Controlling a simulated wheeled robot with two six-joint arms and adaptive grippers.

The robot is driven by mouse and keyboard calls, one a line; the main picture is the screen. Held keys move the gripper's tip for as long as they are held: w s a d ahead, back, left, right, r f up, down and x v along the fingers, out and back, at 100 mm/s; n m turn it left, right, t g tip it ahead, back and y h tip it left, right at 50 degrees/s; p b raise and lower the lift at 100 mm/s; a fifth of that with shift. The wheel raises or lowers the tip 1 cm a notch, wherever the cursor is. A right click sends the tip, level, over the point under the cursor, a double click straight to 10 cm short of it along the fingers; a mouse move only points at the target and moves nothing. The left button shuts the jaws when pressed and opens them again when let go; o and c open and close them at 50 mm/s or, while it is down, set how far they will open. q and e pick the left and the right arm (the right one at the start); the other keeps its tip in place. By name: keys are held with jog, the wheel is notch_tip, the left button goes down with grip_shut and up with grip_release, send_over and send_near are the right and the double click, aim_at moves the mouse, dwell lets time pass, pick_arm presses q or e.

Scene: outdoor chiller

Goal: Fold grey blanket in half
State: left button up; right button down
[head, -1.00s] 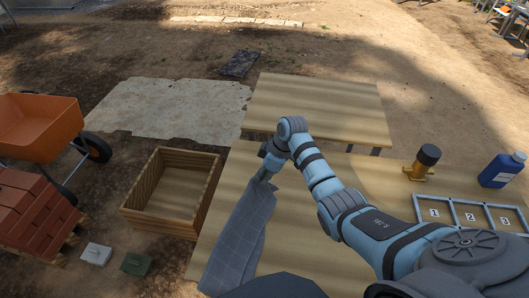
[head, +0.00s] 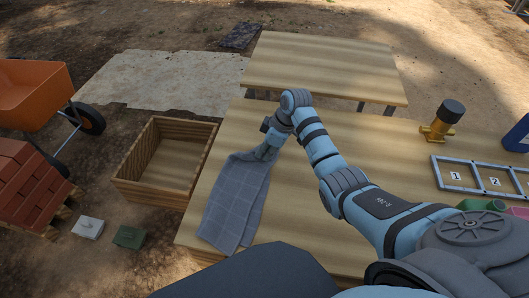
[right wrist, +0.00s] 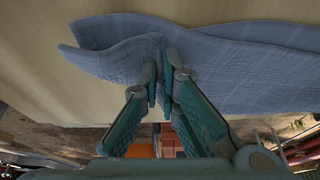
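The grey blanket (head: 232,205) lies at the left end of the near wooden table, with its far end narrowed and bunched at my right gripper (head: 268,151). A lengthwise edge shows along its right part, so it looks layered there. In the right wrist view, the blanket (right wrist: 245,75) has a raised, curled fold. The fingers of my right gripper (right wrist: 163,82) are close together with the fold's edge between them. My left gripper is not in view.
A wooden crate (head: 128,184) stands on the ground left of the near table (head: 330,235). A second table (head: 325,70) stands beyond it. A yellow and black object (head: 440,122) and a numbered frame (head: 480,187) are on the right. The table middle is clear beneath my arm.

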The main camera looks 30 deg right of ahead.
jog(key=c, duration=2.3)
grip_release()
jog(key=shift+r, duration=0.1)
jog(key=o, duration=1.5)
jog(key=shift+a, duration=0.1)
jog(key=w+a+b, duration=0.3)
jog(key=w+a, duration=0.1)
jog(key=a, duration=0.1)
jog(key=shift+w, duration=0.25)
notch_tip(320, 180, up, 9)
jog(key=p, duration=1)
